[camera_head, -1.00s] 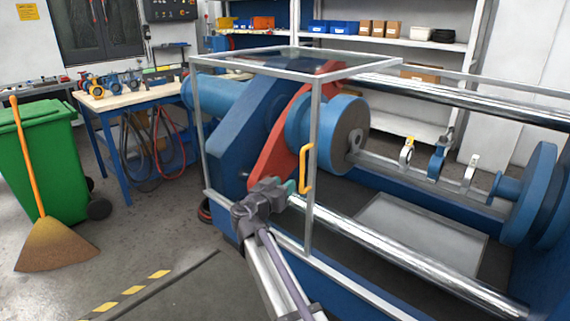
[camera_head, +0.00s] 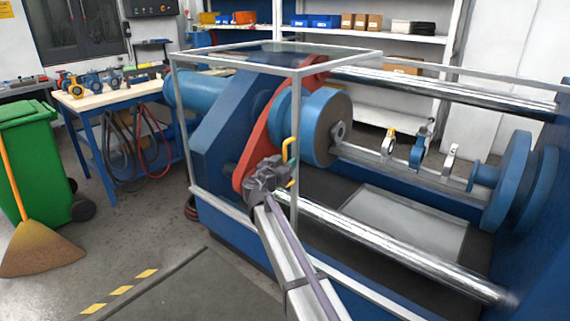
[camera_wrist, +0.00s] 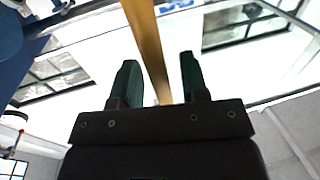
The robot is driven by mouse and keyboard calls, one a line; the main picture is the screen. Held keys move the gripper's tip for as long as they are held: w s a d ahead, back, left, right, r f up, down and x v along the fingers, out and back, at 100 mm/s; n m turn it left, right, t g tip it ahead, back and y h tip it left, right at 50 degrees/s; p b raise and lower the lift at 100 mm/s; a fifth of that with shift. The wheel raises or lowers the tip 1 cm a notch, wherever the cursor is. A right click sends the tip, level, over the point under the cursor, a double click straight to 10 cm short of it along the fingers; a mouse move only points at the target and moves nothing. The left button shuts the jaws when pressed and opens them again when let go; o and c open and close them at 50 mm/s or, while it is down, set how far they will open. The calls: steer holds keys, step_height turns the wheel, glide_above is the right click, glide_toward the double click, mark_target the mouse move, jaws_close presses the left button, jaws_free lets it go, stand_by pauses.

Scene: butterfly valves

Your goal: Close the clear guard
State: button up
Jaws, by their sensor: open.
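The clear guard (camera_head: 235,73) is a see-through box with a grey metal frame. It stands over the left, drive end of the blue machine, and the valve end to the right is uncovered. Its yellow handle (camera_head: 287,149) is on the front corner post; its lower part is hidden behind my gripper (camera_head: 279,178). In the wrist view the handle (camera_wrist: 147,38) runs between the two green fingers of my gripper (camera_wrist: 158,80). The fingers are open, with a gap on each side of the handle.
Polished rails (camera_head: 410,245) run along the machine to the right. Small valves (camera_head: 417,150) stand on the shaft between the blue discs. A workbench (camera_head: 108,98), a green bin (camera_head: 35,160) and a broom (camera_head: 40,250) are at the left. The front floor is clear.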

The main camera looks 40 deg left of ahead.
jaws_close()
stand_by(0.3)
steer(key=shift+d, duration=0.1)
